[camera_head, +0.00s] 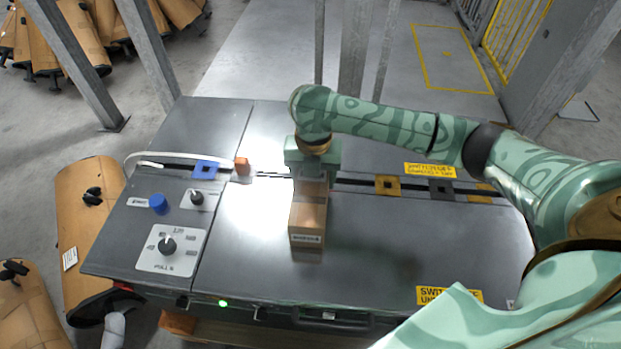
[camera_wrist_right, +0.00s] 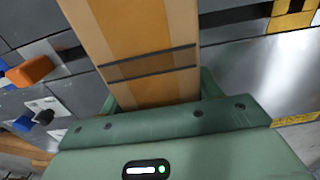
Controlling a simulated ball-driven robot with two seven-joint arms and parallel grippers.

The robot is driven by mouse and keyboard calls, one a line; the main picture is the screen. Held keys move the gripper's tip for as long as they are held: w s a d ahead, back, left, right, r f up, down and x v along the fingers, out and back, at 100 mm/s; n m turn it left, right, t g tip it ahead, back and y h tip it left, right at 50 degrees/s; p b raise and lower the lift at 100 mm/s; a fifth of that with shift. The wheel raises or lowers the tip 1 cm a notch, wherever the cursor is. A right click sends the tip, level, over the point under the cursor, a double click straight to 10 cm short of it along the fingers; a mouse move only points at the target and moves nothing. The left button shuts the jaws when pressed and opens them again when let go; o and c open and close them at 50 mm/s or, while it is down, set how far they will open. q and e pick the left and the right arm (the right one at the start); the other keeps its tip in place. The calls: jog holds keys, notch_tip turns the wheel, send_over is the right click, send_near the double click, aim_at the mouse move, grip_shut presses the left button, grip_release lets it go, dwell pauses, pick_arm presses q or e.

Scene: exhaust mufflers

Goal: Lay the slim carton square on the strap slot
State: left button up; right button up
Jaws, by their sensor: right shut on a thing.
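The slim brown carton (camera_head: 308,214) is in my right gripper (camera_head: 309,172), with its long side running front to back over the dark worktop. Its labelled end faces the front. The strap slot (camera_head: 352,184) is a dark groove running left to right across the worktop; the carton and gripper cover part of it. In the right wrist view the carton (camera_wrist_right: 145,45), with dark bands around it, rises from between the jaws, and the slot (camera_wrist_right: 235,16) passes behind it. I cannot tell whether the carton touches the worktop. My left gripper is out of view.
Along the slot are a blue block (camera_head: 206,169), an orange block (camera_head: 242,166) and yellow and dark plates (camera_head: 387,185). A knob panel (camera_head: 171,250) and a blue button (camera_head: 158,203) are at left. Brown mufflers (camera_head: 85,225) lie at left.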

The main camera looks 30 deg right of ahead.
jog(key=shift+r, duration=0.15)
jog(key=o, duration=1.3)
notch_tip(320, 180, up, 12)
jog(key=p, duration=0.7)
jog(key=shift+s+p, duration=0.1)
jog(key=shift+p, duration=0.2)
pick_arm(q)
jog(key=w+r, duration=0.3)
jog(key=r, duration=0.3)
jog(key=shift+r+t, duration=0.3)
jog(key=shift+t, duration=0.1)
